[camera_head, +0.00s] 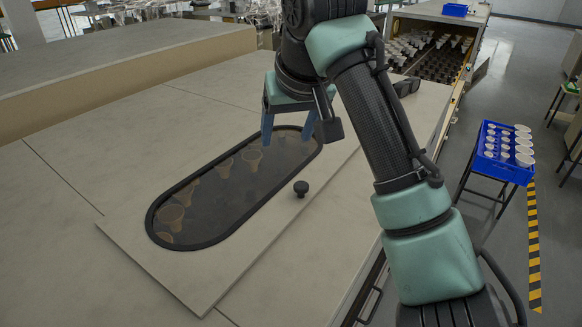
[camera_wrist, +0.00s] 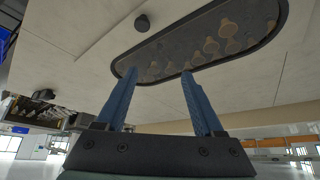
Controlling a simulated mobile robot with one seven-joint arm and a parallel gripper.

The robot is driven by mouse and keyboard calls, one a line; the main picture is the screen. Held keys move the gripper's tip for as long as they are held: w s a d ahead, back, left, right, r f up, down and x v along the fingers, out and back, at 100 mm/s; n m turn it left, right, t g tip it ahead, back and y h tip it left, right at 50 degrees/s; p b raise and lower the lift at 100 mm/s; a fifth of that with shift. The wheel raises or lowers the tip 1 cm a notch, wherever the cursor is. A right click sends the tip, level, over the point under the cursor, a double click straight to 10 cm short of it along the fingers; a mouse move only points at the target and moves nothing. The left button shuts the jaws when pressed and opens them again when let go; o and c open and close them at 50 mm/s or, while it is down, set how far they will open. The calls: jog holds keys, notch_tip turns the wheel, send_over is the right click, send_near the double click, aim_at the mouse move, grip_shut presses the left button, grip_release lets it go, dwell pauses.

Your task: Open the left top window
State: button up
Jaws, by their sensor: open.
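The window (camera_head: 232,184) is a long dark oval pane with a black rim, set in a beige panel (camera_head: 128,244) on the flat top of a large cabinet. Bulbs show dimly through the pane. A round black knob (camera_head: 301,187) stands on the panel beside the pane's right side. My gripper (camera_head: 290,132) is open and empty above the far end of the window, apart from the knob. In the wrist view, the blue fingers (camera_wrist: 158,75) are spread in front of the window (camera_wrist: 205,42), and the knob (camera_wrist: 142,22) is above them. The panel lies flat on the top.
An open compartment (camera_head: 428,57) with rows of bulbs is at the back right. A blue crate of white bulbs (camera_head: 505,150) stands on a stand at the right. A raised beige block (camera_head: 120,68) runs along the back left. The top left of the window is clear.

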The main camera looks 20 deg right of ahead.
aim_at(301, 185)
jog(key=shift+m+g, duration=0.4)
jog(key=shift+g, duration=0.5)
jog(key=w+d+f+p, duration=0.1)
jog(key=f, duration=0.3)
jog(key=w+d+f+p, duration=0.1)
jog(key=f, duration=0.4)
jog(key=w+d+f+p, duration=0.1)
jog(key=f, duration=0.3)
jog(key=shift+w+d+f, duration=0.1)
jog(key=shift+d+f, duration=0.1)
jog(key=shift+d, duration=0.2)
grip_shut()
jog(key=shift+r, duration=0.15)
